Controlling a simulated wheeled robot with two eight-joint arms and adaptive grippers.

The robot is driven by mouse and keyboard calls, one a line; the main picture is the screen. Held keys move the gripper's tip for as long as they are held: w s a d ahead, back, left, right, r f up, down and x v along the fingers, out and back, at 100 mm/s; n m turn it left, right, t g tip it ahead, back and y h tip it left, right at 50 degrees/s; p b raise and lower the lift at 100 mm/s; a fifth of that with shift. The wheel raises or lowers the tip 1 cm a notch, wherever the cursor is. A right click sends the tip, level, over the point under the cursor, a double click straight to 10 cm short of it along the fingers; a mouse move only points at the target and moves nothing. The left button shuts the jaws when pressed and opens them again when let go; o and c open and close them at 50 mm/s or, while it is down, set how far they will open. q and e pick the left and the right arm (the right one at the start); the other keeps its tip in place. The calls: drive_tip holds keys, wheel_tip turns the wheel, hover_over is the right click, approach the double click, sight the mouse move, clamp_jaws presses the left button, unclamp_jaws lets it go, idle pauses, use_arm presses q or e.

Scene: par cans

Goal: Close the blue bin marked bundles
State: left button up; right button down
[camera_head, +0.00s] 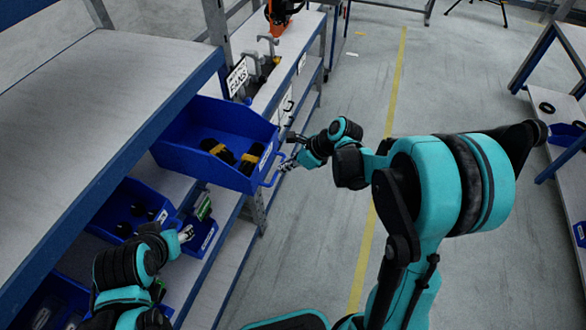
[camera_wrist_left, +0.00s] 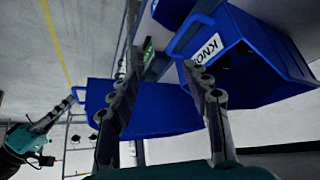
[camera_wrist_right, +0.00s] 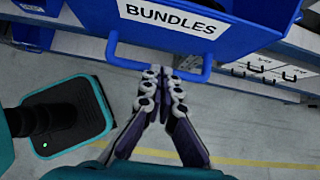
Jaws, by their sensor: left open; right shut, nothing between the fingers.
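The blue bin marked bundles (camera_head: 195,167) juts out from under the grey shelf top in the head view, with several black and yellow items inside. Its BUNDLES label and front wall (camera_wrist_right: 245,38) show in the right wrist view. My right gripper (camera_head: 287,165) is at the bin's front handle (camera_head: 274,174). In the right wrist view its fingertips (camera_wrist_right: 161,72) are together at the handle (camera_wrist_right: 206,70), with nothing visible between them; contact is unclear. My left gripper (camera_head: 188,233) is open and empty, lower down near the smaller bins; its spread fingers (camera_wrist_left: 164,88) show in the left wrist view.
A blue bin labelled KNO... (camera_wrist_left: 250,62), its label partly cut off, is beside my left gripper. Lower blue bins (camera_head: 112,210) stand on the shelf below. A grey shelf top (camera_head: 100,80) overhangs the bundles bin. The floor (camera_head: 330,225) to the right is open.

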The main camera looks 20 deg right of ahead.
sight(230, 152)
use_arm(q)
drive_tip(key=shift+f+b, duration=0.7)
drive_tip(key=shift+f, duration=0.1)
use_arm(e)
drive_tip(key=w+a, duration=0.3)
drive_tip(key=a, duration=0.2)
drive_tip(key=w+a, duration=0.4)
drive_tip(key=a, duration=0.1)
drive_tip(key=w+a, duration=0.3)
drive_tip(key=a, duration=0.2)
drive_tip(key=shift+w+a, duration=0.1)
drive_tip(key=shift+w, duration=0.05)
